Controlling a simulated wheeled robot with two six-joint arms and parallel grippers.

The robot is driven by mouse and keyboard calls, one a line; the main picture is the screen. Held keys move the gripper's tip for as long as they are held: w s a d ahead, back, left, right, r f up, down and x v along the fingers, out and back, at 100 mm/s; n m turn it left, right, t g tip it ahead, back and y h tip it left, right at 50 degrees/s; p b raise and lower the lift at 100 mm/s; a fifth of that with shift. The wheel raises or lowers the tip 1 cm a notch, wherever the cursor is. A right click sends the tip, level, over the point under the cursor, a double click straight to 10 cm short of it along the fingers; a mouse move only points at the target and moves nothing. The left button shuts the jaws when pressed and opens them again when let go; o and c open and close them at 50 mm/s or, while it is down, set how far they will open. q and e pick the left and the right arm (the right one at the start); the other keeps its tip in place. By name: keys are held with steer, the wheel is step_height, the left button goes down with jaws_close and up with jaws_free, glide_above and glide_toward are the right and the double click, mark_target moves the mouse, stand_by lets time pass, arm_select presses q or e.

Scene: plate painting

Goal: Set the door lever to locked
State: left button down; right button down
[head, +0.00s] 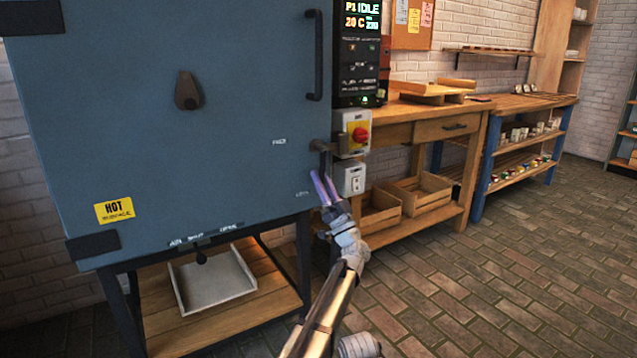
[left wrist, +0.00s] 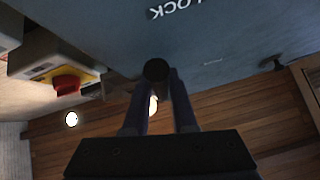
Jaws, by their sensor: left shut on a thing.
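The blue kiln door (head: 200,120) is closed. The dark door lever (head: 321,160) sits at its right edge and hangs roughly straight down from its pivot. My left gripper (head: 322,188) is shut on the lever's lower end. In the left wrist view the lever's round dark end (left wrist: 156,70) shows between the two fingers. A white LOCK label (left wrist: 178,8) on the door appears upside down there. In the head view two small white labels lie left of and below left of the lever, too small to read surely. My right gripper is not in view.
A switch box with a red knob (head: 360,134) and a white socket box (head: 350,179) stand close right of the lever. A vertical door handle (head: 315,55) is above. A wooden workbench (head: 400,112) stands to the right. The brick floor (head: 500,270) is clear.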

arm_select(q)
steer(key=shift+w+d+n+g+y, duration=0.25)
steer(key=shift+n+g+y, duration=0.3)
steer(key=shift+n, duration=0.25)
steer(key=shift+w+d+n+g+y, duration=0.2)
steer(key=shift+n+g+y, duration=0.3)
steer(key=shift+n, duration=0.3)
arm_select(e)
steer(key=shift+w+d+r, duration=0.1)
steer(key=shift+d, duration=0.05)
arm_select(q)
steer(key=shift+n+g, duration=0.25)
steer(key=shift+n, duration=0.05)
steer(key=c, duration=0.7)
jaws_free()
steer(key=shift+c, duration=0.2)
steer(key=shift+s, duration=0.1)
steer(key=shift+f, duration=0.2)
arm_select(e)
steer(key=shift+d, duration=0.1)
